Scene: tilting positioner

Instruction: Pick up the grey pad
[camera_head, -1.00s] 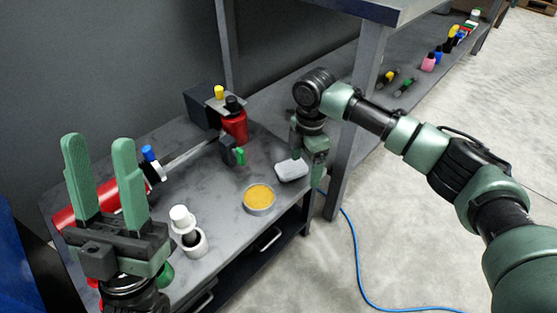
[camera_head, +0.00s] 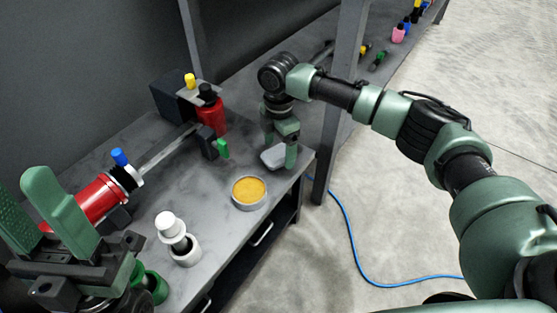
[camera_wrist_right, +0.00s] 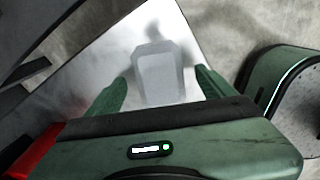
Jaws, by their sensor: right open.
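The grey pad (camera_head: 273,159) is a small, light, rounded block on the grey bench near its right edge. In the right wrist view the pad (camera_wrist_right: 160,78) lies between the two green fingers, with a gap on each side. My right gripper (camera_head: 279,150) is open and points down over the pad, one finger hiding part of it in the head view. My left gripper (camera_head: 38,200) is open and empty at the left edge of the head view, far from the pad.
A round tin with yellow contents (camera_head: 249,192) stands just left of the pad. A bench post (camera_head: 341,100) rises right of my right gripper.

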